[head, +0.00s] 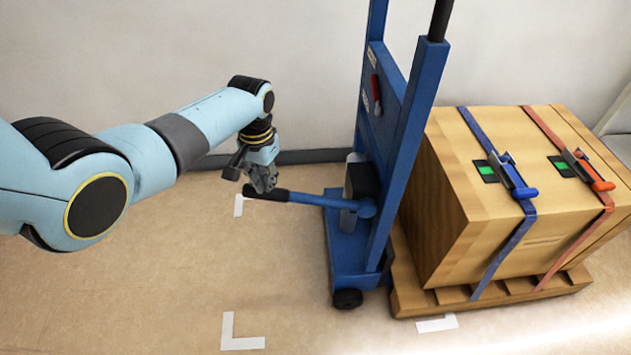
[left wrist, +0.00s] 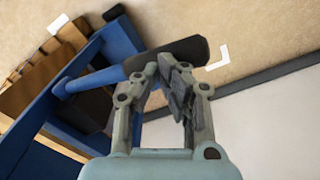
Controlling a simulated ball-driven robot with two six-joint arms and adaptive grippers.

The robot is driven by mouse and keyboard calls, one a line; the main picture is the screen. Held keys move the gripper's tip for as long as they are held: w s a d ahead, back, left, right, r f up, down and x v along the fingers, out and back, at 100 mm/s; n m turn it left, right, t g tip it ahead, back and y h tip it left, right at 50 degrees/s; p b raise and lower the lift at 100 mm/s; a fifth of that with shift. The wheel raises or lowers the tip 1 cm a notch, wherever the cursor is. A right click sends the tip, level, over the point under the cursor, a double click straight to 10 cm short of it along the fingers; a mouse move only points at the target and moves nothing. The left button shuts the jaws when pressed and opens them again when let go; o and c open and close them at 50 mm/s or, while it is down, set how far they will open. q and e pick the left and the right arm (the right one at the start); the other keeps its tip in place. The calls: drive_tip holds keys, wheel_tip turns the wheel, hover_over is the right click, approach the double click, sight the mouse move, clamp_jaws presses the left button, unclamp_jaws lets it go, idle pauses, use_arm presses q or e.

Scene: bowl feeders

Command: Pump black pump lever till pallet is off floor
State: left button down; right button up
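The pump lever is a blue arm (head: 310,199) with a black grip (head: 258,192), sticking out left from the blue stacker (head: 405,130). It lies near level, and the grip also shows in the left wrist view (left wrist: 190,50). My left gripper (head: 264,186) points down at the grip from above. In the left wrist view its fingers (left wrist: 168,66) converge with their tips over the grip's edge; they look shut, not around it. Contact is unclear. The wooden pallet (head: 410,302) under the crate sits low, and any gap beneath is hard to see. My right gripper is not in view.
The large wooden crate (head: 450,190) on the pallet has a blue strap (head: 500,250) and an orange strap (head: 595,225). White corner marks (head: 240,343) lie on the floor. The floor left of the stacker is clear, with a wall behind.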

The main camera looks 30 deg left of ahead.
use_arm(q)
wheel_tip(320, 180, down, 7)
drive_tip(key=s+a+b, duration=0.1)
drive_tip(key=b, duration=0.3)
drive_tip(key=shift+a+r, duration=0.15)
wheel_tip(320, 180, down, 5)
drive_tip(key=b, duration=0.4)
drive_tip(key=w+d+r+p, duration=0.1)
drive_tip(key=d+r+p, duration=0.1)
drive_tip(key=r+p, duration=0.7)
drive_tip(key=w+d+r+p, duration=0.1)
drive_tip(key=r+p, duration=0.8)
drive_tip(key=r, duration=0.2)
drive_tip(key=shift+w+d, duration=0.3)
drive_tip(key=shift+d, duration=0.1)
